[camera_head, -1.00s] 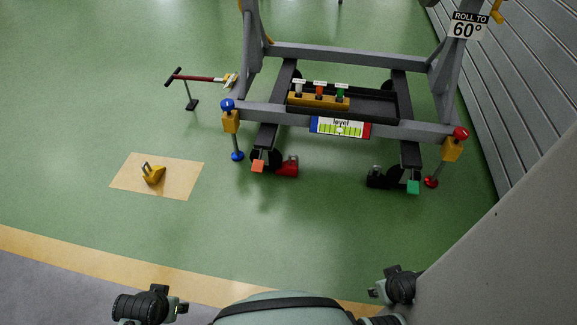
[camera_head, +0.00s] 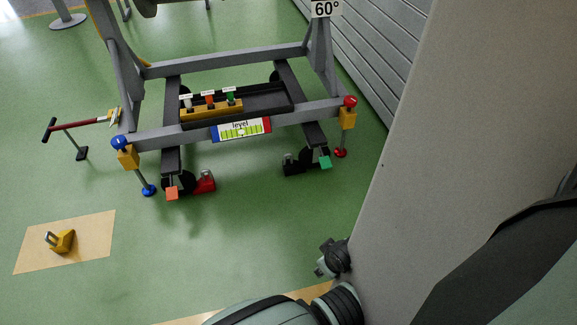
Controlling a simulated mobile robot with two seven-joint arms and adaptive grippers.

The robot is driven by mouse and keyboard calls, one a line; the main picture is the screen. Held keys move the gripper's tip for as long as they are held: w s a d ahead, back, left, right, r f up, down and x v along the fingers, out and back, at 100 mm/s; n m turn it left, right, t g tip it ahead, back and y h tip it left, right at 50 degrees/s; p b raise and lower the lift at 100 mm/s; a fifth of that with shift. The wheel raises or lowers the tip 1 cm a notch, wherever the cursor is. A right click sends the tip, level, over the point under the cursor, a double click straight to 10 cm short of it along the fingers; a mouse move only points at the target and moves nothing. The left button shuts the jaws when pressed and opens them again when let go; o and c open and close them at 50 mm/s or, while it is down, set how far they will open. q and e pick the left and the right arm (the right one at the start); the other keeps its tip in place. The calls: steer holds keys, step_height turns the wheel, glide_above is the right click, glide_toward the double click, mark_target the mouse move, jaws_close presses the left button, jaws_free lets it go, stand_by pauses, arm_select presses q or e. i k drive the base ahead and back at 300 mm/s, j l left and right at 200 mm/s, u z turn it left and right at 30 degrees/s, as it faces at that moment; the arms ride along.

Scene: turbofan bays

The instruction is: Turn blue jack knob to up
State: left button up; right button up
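The blue jack knob (camera_head: 120,142) sits on top of a yellow jack block (camera_head: 128,158) at the left front corner of the grey stand (camera_head: 190,131). A thin rod runs down from this block to a blue foot (camera_head: 149,190) on the floor.
A red jack knob (camera_head: 350,102) is at the stand's right corner. A level sign (camera_head: 241,129) hangs on the front beam. A tow bar (camera_head: 82,125) stands left. A large grey panel (camera_head: 400,150) blocks the right. Green floor before the stand is clear.

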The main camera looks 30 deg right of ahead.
mark_target(120, 142)
steer(key=i+j+z, duration=0.1)
steer(key=z, duration=0.25)
steer(key=j+z, duration=0.5)
steer(key=z, duration=0.2)
steer(key=j+z, duration=0.4)
steer(key=j, duration=1.35)
steer(key=k+j+z, duration=0.1)
steer(key=j, duration=0.5)
